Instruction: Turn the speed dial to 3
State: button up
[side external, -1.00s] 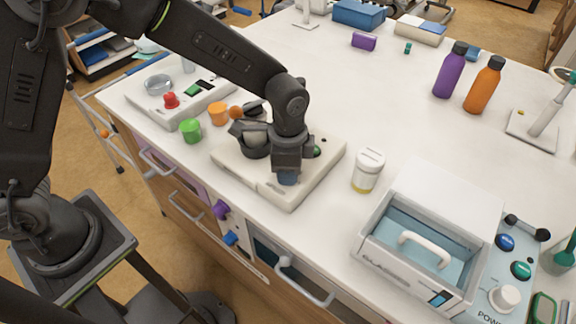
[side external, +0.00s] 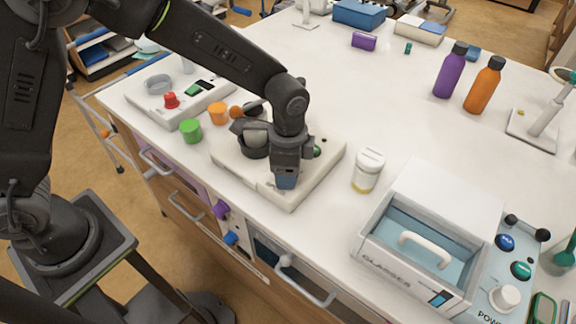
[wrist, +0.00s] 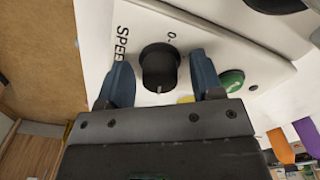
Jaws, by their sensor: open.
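The black speed dial (wrist: 159,68) stands on the front panel of a white device, with the lettering "SPEE" (wrist: 122,44) beside it and a "0" near its rim. A pale pointer mark shows on the dial. My gripper (wrist: 163,80) is open, with one blue fingertip on each side of the dial and a visible gap to each. In the side external view my gripper (side external: 287,182) is over the front part of the white device (side external: 325,170) and hides the dial there. The rest of the dial's scale is hidden in the wrist view.
A green button (wrist: 232,80) sits close to one fingertip. Green (side external: 190,131) and orange (side external: 218,113) cups stand left of the device. A white-lidded jar (side external: 369,170) and a glasses box (side external: 425,245) stand to the right.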

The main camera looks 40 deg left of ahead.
notch_tip(320, 180, up, 14)
dwell(0.6)
notch_tip(320, 180, down, 14)
jog(key=n, duration=1.2)
jog(key=shift+r, duration=0.1)
jog(key=shift+c, duration=0.3)
